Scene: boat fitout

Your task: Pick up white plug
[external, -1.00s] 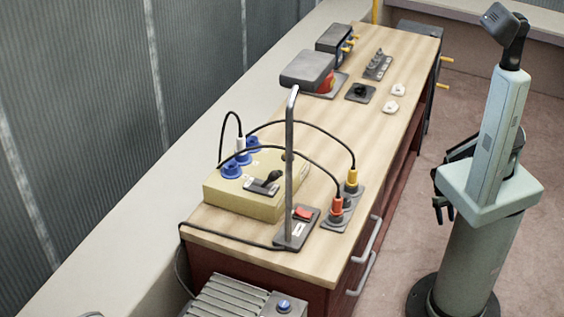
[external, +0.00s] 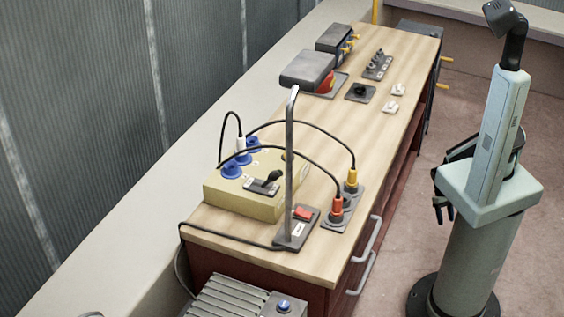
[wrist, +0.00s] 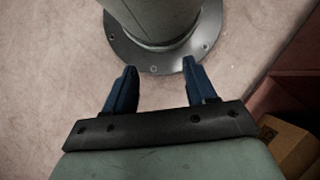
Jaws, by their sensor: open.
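The white plug (external: 240,143) stands upright in a socket on top of the yellow box (external: 236,202), between blue sockets, with a black cable rising from it. My gripper (external: 440,208) is at the right of the external view, off the bench and well away from the plug. In the wrist view my gripper (wrist: 160,80) has its two dark blue fingers apart with nothing between them, over the floor and my base. The plug is not in the wrist view.
A metal post (external: 289,165) stands in front of the box. Grey switch boxes (external: 307,69) are farther back.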

